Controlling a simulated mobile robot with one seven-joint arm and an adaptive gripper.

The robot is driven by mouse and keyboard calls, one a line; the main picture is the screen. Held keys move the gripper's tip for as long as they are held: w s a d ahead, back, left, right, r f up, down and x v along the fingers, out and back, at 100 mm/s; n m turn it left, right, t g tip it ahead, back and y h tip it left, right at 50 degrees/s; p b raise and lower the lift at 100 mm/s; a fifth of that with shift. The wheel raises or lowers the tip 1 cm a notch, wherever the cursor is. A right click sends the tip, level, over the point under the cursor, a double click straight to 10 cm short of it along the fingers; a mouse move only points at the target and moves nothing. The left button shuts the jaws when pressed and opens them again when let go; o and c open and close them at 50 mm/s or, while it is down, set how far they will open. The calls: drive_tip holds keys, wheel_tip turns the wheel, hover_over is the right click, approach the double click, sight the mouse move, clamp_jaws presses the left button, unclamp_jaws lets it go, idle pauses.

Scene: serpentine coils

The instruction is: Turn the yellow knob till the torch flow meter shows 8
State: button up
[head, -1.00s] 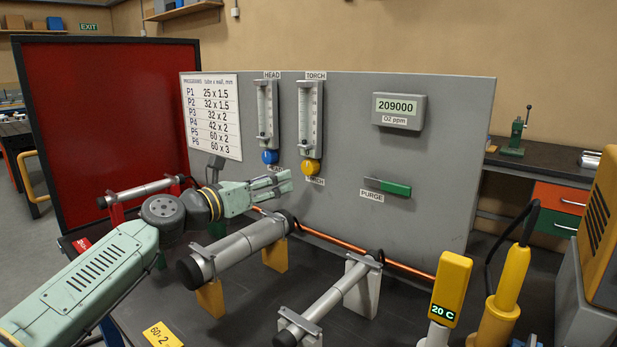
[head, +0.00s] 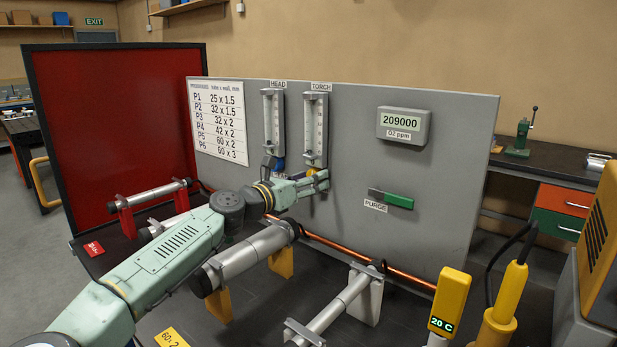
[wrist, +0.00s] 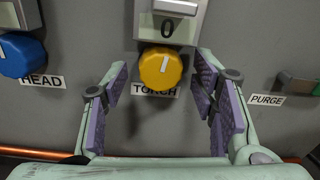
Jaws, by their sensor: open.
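The yellow knob (wrist: 160,68) is on the grey panel under the torch flow meter, above the TORCH label. In the wrist view it lies ahead of my gripper (wrist: 160,105), between the lines of the two open fingers and not clasped. In the head view my gripper (head: 318,181) is close to the panel at the foot of the torch flow meter (head: 315,130) and hides most of the knob. The lower end of the meter's scale shows a 0 in the wrist view; the reading is too small to tell.
The blue knob (wrist: 22,54) under the head flow meter (head: 273,125) is just left. The green purge switch (head: 399,201) is to the right. Tubes on clamps (head: 250,255) and a copper pipe (head: 405,278) lie below. An O2 display (head: 402,125) reads 209000.

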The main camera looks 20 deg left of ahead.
drive_tip(key=c, duration=1.2)
drive_tip(key=shift+o, duration=0.2)
drive_tip(key=shift+f+b, duration=0.1)
drive_tip(key=shift+b, duration=0.35)
drive_tip(key=m+b, duration=0.6)
drive_tip(key=b, duration=0.1)
drive_tip(key=shift+b, duration=0.3)
